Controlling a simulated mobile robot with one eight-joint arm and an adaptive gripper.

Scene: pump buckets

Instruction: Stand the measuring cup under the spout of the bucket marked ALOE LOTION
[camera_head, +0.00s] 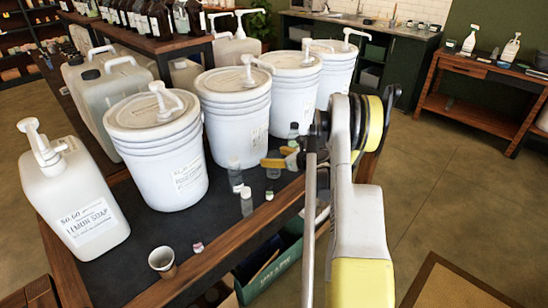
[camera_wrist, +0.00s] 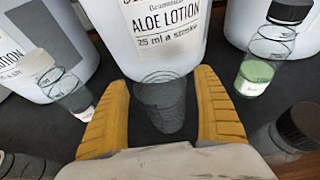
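The measuring cup (camera_wrist: 160,100) is clear and stands upright on the dark tabletop, close in front of the white bucket marked ALOE LOTION (camera_wrist: 160,60). I take this bucket to be the second from the front in the head view (camera_head: 235,115); its pump spout (camera_head: 257,65) points to the right. My gripper (camera_wrist: 160,92) is open, with its yellow fingers on either side of the cup and a gap at each side. The spout is out of the wrist view.
A bottle of green liquid (camera_wrist: 262,62) stands to the right and a clear bottle (camera_wrist: 68,92) to the left. Other pump buckets (camera_head: 155,150) line the table. A lemon soap jug (camera_head: 75,200), a small cup (camera_head: 162,262) and loose caps (camera_head: 198,247) are near the front.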

